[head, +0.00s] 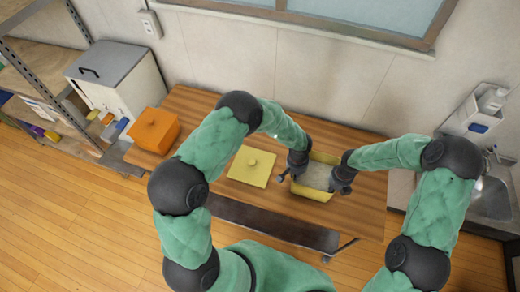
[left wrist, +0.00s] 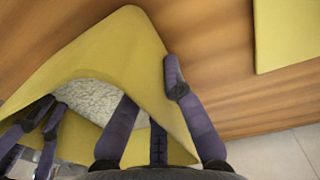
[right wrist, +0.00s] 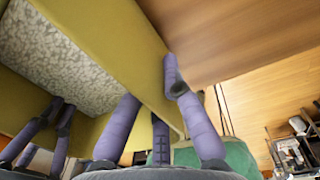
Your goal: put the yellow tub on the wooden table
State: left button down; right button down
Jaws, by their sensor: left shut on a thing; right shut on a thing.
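The yellow tub (head: 312,193) is at the right part of the wooden table (head: 215,107), open at the top with pale grainy food inside. My left gripper (head: 296,172) is shut on its left wall and my right gripper (head: 341,184) on its right wall. In the left wrist view one finger is outside the tub wall (left wrist: 135,40) and one inside. The right wrist view shows the same grip on the opposite wall (right wrist: 115,50). The tub looks about level. Its underside is hidden, so I cannot tell whether it touches the table.
A flat yellow lid (head: 252,166) with a knob lies on the table left of the tub. An orange lidded box (head: 154,130) stands at the table's left end. A white bin (head: 117,88) and shelf are further left; a sink (head: 490,200) is at right.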

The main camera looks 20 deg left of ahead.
pick_arm(q)
jog(key=shift+f+b, duration=0.5)
jog(key=shift+f, duration=0.05)
pick_arm(e)
jog(key=shift+f, duration=0.55)
pick_arm(q)
jog(key=c, duration=1.4)
grip_release()
pick_arm(e)
jog(key=c, duration=1.4)
grip_release()
pick_arm(q)
jog(key=shift+r, duration=0.15)
jog(key=r, duration=1.1)
jog(key=shift+a+r, duration=0.2)
jog(key=shift+r, duration=0.1)
pick_arm(e)
jog(key=shift+r, duration=0.1)
pick_arm(q)
jog(key=shift+r, duration=0.1)
pick_arm(e)
jog(key=r, duration=1.2)
jog(key=shift+d, duration=0.2)
pick_arm(q)
jog(key=shift+s, duration=0.15)
pick_arm(e)
jog(key=shift+s+f, duration=0.1)
jog(key=shift+f, duration=0.05)
